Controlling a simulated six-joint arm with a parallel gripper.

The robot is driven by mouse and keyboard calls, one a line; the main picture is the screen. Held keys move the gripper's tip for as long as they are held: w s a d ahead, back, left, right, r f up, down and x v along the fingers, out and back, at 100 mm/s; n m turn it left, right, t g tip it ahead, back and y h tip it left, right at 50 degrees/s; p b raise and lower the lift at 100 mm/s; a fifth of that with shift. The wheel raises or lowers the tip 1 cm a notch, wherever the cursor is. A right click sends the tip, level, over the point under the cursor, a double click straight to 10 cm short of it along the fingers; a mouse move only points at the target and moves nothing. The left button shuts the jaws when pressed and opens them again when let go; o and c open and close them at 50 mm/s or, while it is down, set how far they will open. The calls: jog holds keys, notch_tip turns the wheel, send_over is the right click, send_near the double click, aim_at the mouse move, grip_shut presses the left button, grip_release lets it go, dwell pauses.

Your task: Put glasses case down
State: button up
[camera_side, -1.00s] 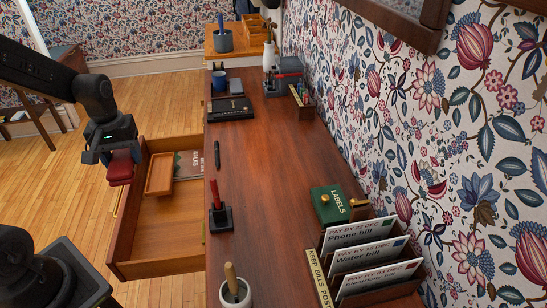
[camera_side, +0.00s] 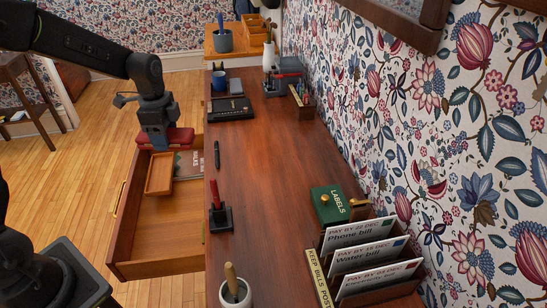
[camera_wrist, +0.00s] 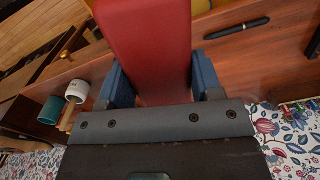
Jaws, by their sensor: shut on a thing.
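The red glasses case (camera_side: 180,136) is held in my gripper (camera_side: 158,140). In the side view it hangs over the far end of the open drawer (camera_side: 190,235), near the desk's left edge. In the wrist view the red case (camera_wrist: 148,40) fills the upper middle between the two blue fingers (camera_wrist: 160,85), which are shut on it. Whether the case touches anything below cannot be told.
On the desk (camera_side: 270,180) are a black pen (camera_side: 217,154), a red stamp (camera_side: 215,193), a green labels box (camera_side: 328,205) and a bill rack (camera_side: 318,275).

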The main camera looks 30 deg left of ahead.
jog(key=w+d+m, duration=0.4)
jog(key=w+m, duration=0.2)
jog(key=m, duration=1)
send_over(247, 188)
notch_tip(247, 188, down, 12)
jog(key=shift+f, duration=2.3)
jog(key=shift+f, duration=0.15)
jog(key=o, duration=1)
jog(key=shift+c, duration=0.2)
